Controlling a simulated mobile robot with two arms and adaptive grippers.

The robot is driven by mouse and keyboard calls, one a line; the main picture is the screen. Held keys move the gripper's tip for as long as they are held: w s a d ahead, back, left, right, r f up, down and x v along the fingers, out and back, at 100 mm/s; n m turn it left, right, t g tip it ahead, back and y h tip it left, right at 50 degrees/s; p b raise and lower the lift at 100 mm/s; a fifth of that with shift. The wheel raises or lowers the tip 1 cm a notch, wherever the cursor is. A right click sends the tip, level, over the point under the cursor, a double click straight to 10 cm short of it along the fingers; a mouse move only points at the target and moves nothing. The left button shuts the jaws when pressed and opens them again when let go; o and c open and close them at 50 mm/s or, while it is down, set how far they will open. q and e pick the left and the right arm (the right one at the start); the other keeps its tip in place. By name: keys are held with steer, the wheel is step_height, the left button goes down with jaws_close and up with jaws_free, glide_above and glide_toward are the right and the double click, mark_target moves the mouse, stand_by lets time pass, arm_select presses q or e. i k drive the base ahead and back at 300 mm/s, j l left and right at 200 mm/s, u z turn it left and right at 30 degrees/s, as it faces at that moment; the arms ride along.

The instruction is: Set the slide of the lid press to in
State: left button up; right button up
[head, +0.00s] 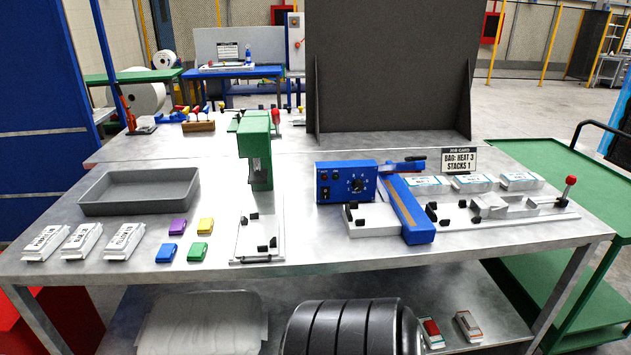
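The green press (256,150), which I take for the lid press, stands upright on the metal table left of centre, with a red ball (276,114) at its top. A pale flat slide plate (242,242) with small black blocks on it lies in front of the press. The plate extends toward the table's front edge, mostly clear of the press head. Whether its far end reaches under the head is hard to tell. Neither of my grippers is in view.
A grey tray (140,203) and several coloured small blocks lie left of the press. A blue control box (346,182) with a blue sealer arm (408,212) stands to the right. A red-knobbed lever fixture (570,182) is at far right.

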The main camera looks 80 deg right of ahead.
mark_target(258, 235)
steer(key=z, duration=2.05)
